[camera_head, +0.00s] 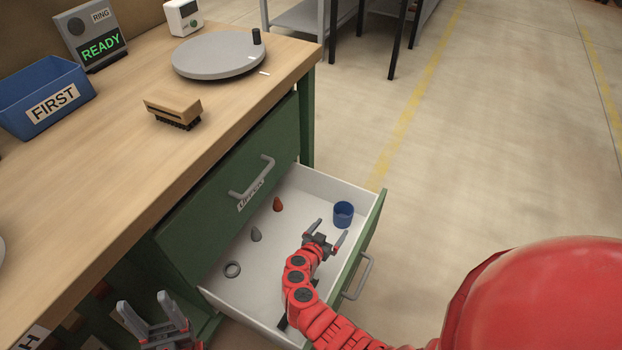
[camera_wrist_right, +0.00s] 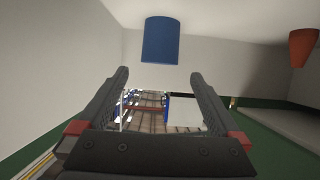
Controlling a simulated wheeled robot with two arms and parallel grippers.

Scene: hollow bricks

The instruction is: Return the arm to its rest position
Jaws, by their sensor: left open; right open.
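My right gripper (camera_head: 332,228) is at the end of the red arm, over the open white drawer, with its two fingers apart and nothing between them. In the right wrist view its dark fingers (camera_wrist_right: 158,76) are spread and empty. The blue cup (camera_head: 343,214) stands in the drawer's far right corner, just beyond the fingertips and apart from them. The cup also shows in the right wrist view (camera_wrist_right: 160,41). My left gripper (camera_head: 144,300) is at the lower left, beside the green cabinet, with fingers apart and empty.
The drawer (camera_head: 372,207) is pulled out and also holds a red cone (camera_head: 277,204), a grey cone (camera_head: 256,234) and a grey ring (camera_head: 233,269). The bench (camera_head: 110,150) carries a blue bin (camera_head: 75,82), a brush (camera_head: 172,106) and a turntable (camera_head: 215,58). Floor at right is clear.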

